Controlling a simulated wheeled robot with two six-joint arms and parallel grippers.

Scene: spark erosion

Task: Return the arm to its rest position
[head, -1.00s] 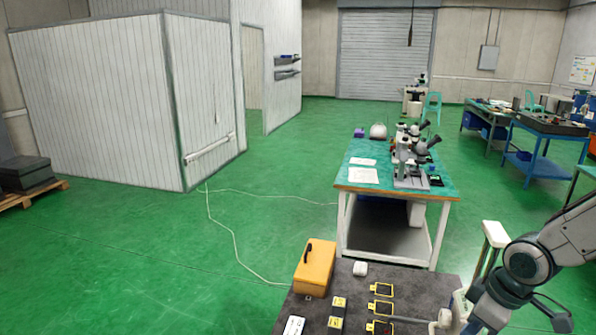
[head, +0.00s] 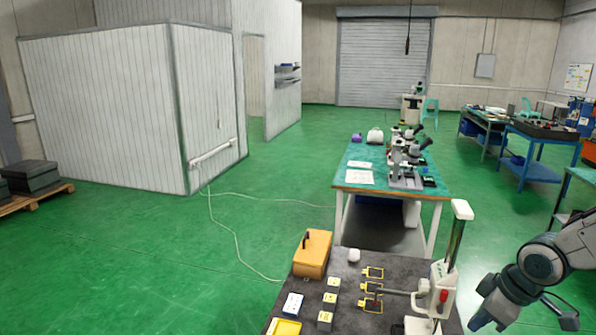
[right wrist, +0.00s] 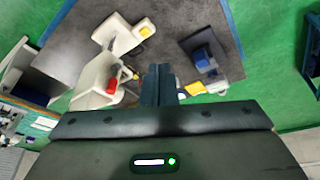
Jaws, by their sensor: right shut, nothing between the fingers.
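My right arm (head: 545,262) comes in from the right in the head view, bent, with its gripper (head: 482,318) pointing down and left, low in the picture. The gripper is beside the right edge of the dark worktable (head: 345,262), to the right of a white stand (head: 441,290) with a red part. In the right wrist view the two dark fingers (right wrist: 158,84) are together with nothing between them. The white stand with its red part (right wrist: 112,86) shows just left of the fingers, with the grey tabletop (right wrist: 185,18) beyond. My left gripper is not in view.
An orange box (head: 312,254), yellow frames (head: 372,287) and small yellow-and-white boxes (head: 330,298) lie on the worktable. A green-topped bench (head: 350,186) with microscopes (head: 405,165) stands behind it. Green floor (head: 130,260) is open to the left.

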